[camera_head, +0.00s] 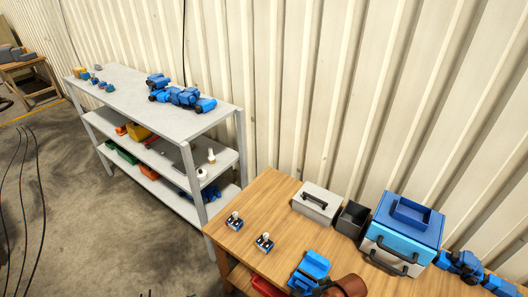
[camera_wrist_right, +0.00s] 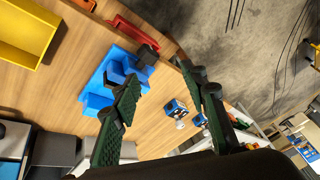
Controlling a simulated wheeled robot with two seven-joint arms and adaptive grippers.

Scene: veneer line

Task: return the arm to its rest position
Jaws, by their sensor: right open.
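My right gripper (camera_wrist_right: 160,74) shows in the right wrist view, with its two dark green fingers spread apart. Nothing is between the fingertips. Beyond them are the wooden table top and the grey floor past its edge. The wrist view is tilted. My left gripper is in neither view.
On the wooden table (camera_head: 262,200) are a blue holder (camera_head: 312,266), two small blue-and-white parts (camera_head: 265,243), a grey case (camera_head: 316,202), a dark bin (camera_head: 352,218) and a blue toolbox (camera_head: 402,230). A grey shelf (camera_head: 125,85) stands left, against the corrugated wall.

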